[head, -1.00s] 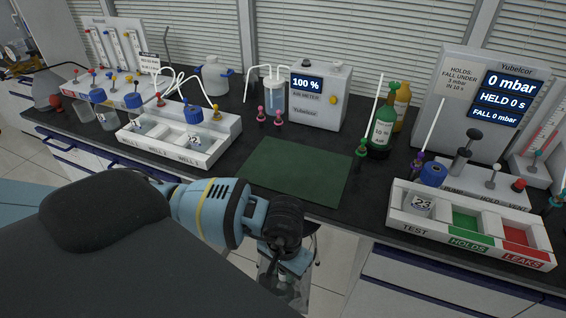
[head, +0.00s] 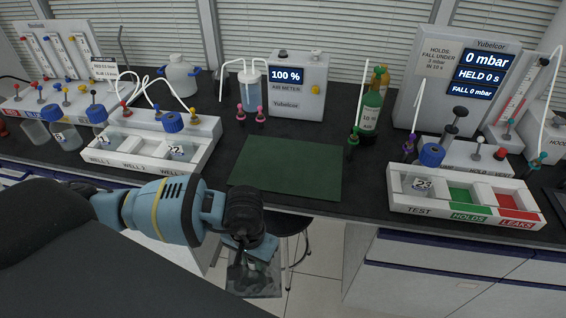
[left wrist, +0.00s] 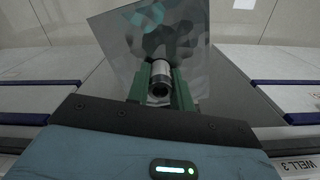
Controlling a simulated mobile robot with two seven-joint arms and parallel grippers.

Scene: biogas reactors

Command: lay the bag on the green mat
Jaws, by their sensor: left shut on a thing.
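The green mat (head: 287,167) lies flat and bare on the black bench top, near its front edge. My left gripper (head: 252,243) is in front of the bench, below and to the left of the mat's middle in the head view. It is shut on the clear bag (head: 255,280), which hangs down in front of the bench, apart from the mat. In the left wrist view the bag (left wrist: 140,38) is see-through with grey-green patches, and its metal neck sits between the green fingers (left wrist: 161,90). My right gripper is not in view.
Left of the mat stands a white tray of wells (head: 135,160). Behind it is the air meter (head: 297,85), with pink clips. To the right are a green bottle (head: 370,112) and the test tray (head: 465,212). A stool (head: 292,228) stands below the bench.

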